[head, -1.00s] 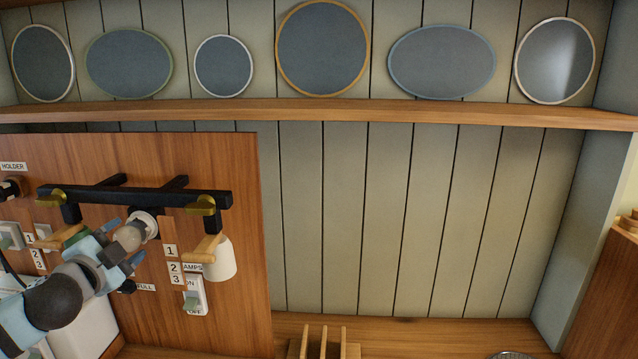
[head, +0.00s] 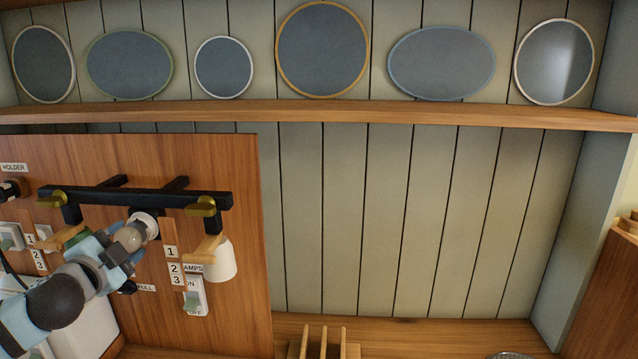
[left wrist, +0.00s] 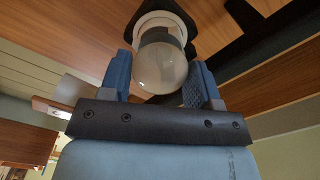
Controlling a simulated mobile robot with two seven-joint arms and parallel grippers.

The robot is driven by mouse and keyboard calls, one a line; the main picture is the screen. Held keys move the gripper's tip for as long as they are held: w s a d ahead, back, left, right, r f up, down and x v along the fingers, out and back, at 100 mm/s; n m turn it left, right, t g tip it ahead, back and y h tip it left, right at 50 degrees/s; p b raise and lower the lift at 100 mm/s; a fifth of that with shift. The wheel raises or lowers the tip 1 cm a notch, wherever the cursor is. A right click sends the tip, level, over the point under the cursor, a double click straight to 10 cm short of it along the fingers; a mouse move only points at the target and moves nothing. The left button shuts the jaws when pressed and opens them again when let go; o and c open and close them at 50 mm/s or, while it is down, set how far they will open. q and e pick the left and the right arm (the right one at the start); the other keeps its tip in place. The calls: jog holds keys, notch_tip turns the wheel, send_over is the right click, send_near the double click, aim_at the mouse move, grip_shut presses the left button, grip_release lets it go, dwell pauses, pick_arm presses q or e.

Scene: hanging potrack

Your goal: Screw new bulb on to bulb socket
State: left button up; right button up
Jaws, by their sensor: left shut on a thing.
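The bulb (head: 131,237) is a clear round globe at the lower end of the white socket (head: 149,222), which hangs under the black bar on the wooden panel. My left gripper (head: 126,243) is shut on the bulb. In the left wrist view the bulb (left wrist: 160,68) sits between the blue fingers, with its top inside the white ring of the socket (left wrist: 158,20). The bulb's threads are hidden. How deep it sits cannot be told. My right gripper is out of view.
The black bar (head: 130,195) with brass knobs runs just above. A white lampshade (head: 222,260) hangs to the right of the gripper, above a switch (head: 195,296). Mirrors stand on the shelf (head: 330,112). The wall right of the panel is clear.

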pick_arm(q)
jog(key=shift+w+r, duration=0.1)
jog(key=shift+r, duration=0.05)
jog(key=shift+m+p, duration=1.15)
jog(key=shift+m, duration=0.35)
jog(key=shift+m+p, duration=0.6)
jog(key=shift+m, duration=0.3)
jog(key=shift+m+p, duration=0.3)
jog(key=shift+m, duration=0.2)
jog(key=o, duration=0.8)
jog(key=shift+c, duration=0.2)
